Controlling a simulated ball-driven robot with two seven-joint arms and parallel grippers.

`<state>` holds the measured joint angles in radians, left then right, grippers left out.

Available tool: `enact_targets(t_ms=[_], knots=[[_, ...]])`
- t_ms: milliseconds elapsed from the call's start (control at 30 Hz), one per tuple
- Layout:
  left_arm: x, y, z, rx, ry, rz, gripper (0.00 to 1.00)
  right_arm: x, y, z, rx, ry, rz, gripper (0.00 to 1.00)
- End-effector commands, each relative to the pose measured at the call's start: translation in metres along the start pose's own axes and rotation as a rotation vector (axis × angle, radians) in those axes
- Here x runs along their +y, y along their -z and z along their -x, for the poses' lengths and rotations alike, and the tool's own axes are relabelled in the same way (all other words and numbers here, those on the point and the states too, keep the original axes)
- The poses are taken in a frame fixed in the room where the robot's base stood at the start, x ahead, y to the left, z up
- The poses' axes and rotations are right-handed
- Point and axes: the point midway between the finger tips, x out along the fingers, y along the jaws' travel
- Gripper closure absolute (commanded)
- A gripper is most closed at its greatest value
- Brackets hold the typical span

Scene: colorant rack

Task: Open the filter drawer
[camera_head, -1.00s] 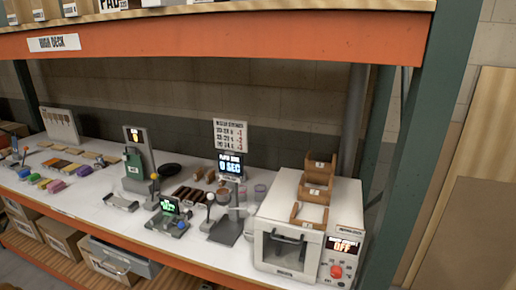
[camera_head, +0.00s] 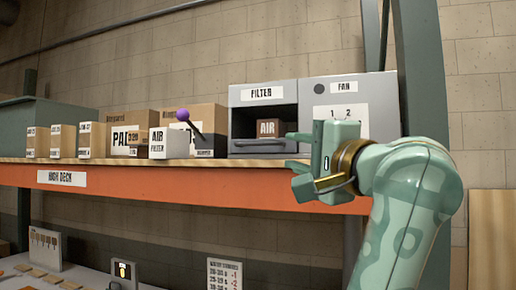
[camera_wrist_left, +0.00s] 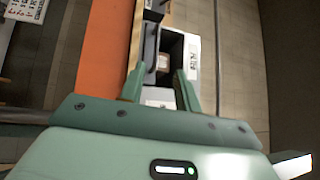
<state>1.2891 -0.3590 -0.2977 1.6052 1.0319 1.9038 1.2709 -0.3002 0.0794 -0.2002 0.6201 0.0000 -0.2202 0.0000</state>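The grey filter unit (camera_head: 262,95) stands on the upper shelf with a "FILTER" label above a dark opening. The filter drawer's low front (camera_head: 262,147) carries a bar handle. A brown "AIR" block (camera_head: 268,129) sits behind it; the block also shows in the left wrist view (camera_wrist_left: 163,63). I cannot tell how far out the drawer is. My left gripper (camera_head: 290,150) is at the drawer's right end, in front of the shelf. In the left wrist view, its fingers (camera_wrist_left: 161,88) are apart, with the handle (camera_wrist_left: 151,44) ahead between them; no grip shows. My right gripper is out of view.
The fan unit (camera_head: 340,88) adjoins on the right, partly behind my left gripper. The orange shelf beam (camera_head: 180,186) runs below; a green post (camera_head: 425,70) is at the right.

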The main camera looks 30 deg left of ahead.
Motion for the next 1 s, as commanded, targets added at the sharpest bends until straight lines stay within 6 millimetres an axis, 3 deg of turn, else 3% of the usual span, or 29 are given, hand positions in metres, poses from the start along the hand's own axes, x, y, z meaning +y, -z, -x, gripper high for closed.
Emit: enact_targets(t_ms=[167, 267, 700, 1000], knots=[[-0.004, 0.006, -0.004, 0.040, -0.050, 0.078, 0.67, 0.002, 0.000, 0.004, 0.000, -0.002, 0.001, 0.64], [-0.004, 0.006, -0.020, 0.036, -0.050, 0.075, 0.67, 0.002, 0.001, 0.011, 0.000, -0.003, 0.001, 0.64], [-0.001, 0.010, -0.127, 0.034, -0.048, 0.070, 0.67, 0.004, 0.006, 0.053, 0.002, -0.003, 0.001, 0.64], [0.004, 0.012, -0.158, 0.037, -0.048, 0.071, 0.67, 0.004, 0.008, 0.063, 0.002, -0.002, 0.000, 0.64]])
